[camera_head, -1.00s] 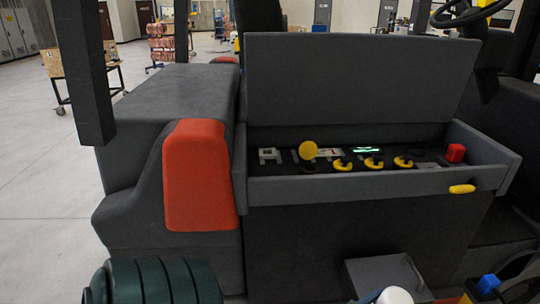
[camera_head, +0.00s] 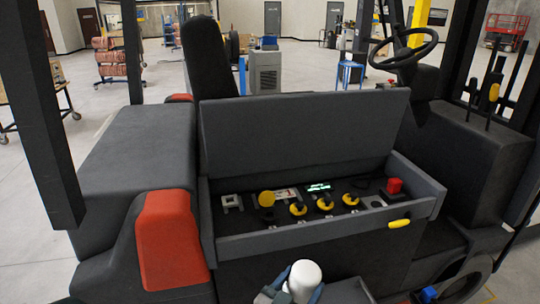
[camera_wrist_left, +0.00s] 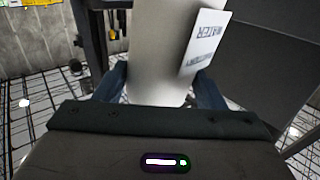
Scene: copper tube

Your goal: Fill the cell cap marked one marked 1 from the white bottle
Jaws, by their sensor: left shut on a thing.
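A white bottle (camera_head: 305,277) is at the bottom of the head view, in front of the open battery compartment. My left gripper (camera_head: 292,291) is shut around it. In the left wrist view the bottle (camera_wrist_left: 155,55) stands between the two fingers, with a label (camera_wrist_left: 206,43) reading "WATER" upside down. The compartment holds several yellow cell caps (camera_head: 298,209) in a row. The leftmost cap (camera_head: 267,198) looks raised, its disc facing me. No number on the caps can be read. My right gripper is not in view.
The raised grey lid (camera_head: 305,133) stands behind the compartment, whose front wall (camera_head: 290,238) has a yellow latch (camera_head: 399,223). A red part (camera_head: 394,186) sits at the right inside. A dark post (camera_head: 45,120) stands at the left. A red panel (camera_head: 170,240) is left of the compartment.

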